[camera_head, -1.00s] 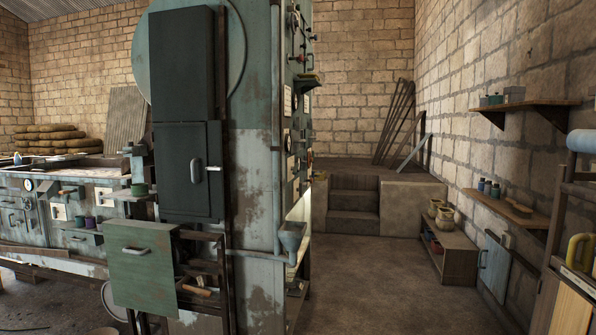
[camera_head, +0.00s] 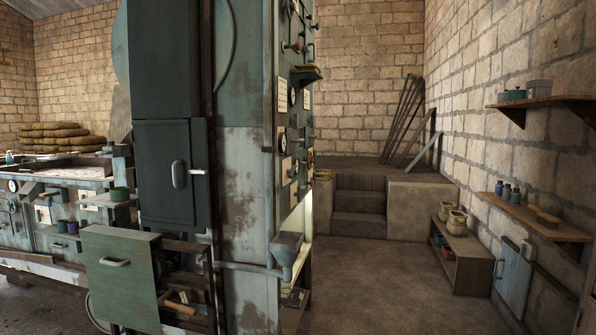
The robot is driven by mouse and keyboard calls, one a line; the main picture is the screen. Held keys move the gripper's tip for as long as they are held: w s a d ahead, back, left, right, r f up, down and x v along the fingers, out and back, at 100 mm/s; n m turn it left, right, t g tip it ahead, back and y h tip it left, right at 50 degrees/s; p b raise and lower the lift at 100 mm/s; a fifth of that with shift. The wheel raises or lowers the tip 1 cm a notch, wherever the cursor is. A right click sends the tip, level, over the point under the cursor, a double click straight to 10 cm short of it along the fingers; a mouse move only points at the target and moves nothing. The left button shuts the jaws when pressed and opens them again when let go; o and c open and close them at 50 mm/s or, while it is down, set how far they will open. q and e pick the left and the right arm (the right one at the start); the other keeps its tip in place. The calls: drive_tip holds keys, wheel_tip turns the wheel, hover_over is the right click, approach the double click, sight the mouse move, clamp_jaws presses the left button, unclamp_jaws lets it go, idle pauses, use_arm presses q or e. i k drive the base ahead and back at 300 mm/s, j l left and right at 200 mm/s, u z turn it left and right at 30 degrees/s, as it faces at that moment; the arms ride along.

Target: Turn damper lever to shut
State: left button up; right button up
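The tall grey-green machine cabinet (camera_head: 243,170) stands left of centre. Its narrow right-hand face (camera_head: 294,120) is seen at a steep angle and carries several gauges, labels, knobs and handles. One small lever-like fitting with a reddish knob (camera_head: 292,47) sticks out near the top of that face. Another handle-like fitting (camera_head: 298,140) sits lower down. I cannot tell which of these, if any, is the damper lever, or how it is set. Neither of my grippers is in view.
A funnel (camera_head: 286,248) juts from the cabinet's lower right side. A green drawer front (camera_head: 121,278) sticks out at lower left. Open floor (camera_head: 375,270) lies right of the cabinet, before stone steps (camera_head: 359,210). A low bench (camera_head: 461,255) and wall shelves (camera_head: 540,220) line the right wall.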

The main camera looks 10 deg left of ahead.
sight(292, 171)
drive_tip(key=i+l, duration=0.1)
drive_tip(key=i, duration=0.6)
drive_tip(key=i+l, duration=0.15)
drive_tip(key=i, duration=0.55)
drive_tip(key=j+u, duration=0.05)
